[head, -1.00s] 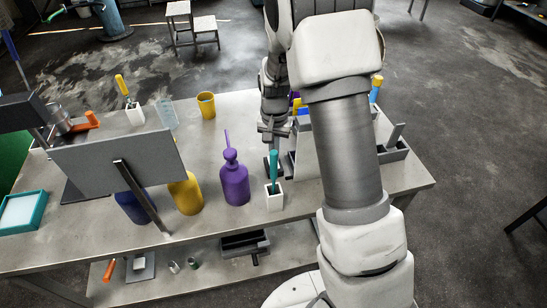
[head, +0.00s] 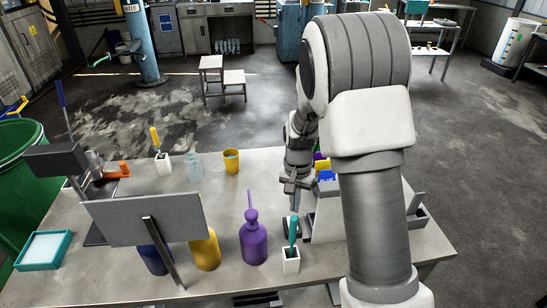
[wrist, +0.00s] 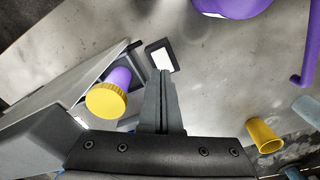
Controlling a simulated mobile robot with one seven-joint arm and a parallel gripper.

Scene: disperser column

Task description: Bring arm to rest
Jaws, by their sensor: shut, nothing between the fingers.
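My arm rises on the right of the head view and hides part of the box and table. A purple pump bottle (head: 253,242) and a white holder with a teal-handled tool (head: 291,258) stand nearer the camera than the gripper, apart from it.
A yellow cup (head: 231,161) stands at the table's far edge. A grey panel (head: 140,220) partly hides a yellow bottle (head: 206,252) and a blue bottle (head: 153,260). A purple container with yellow cap (wrist: 108,98) is close beside the fingers in the wrist view. Open floor lies beyond the table.

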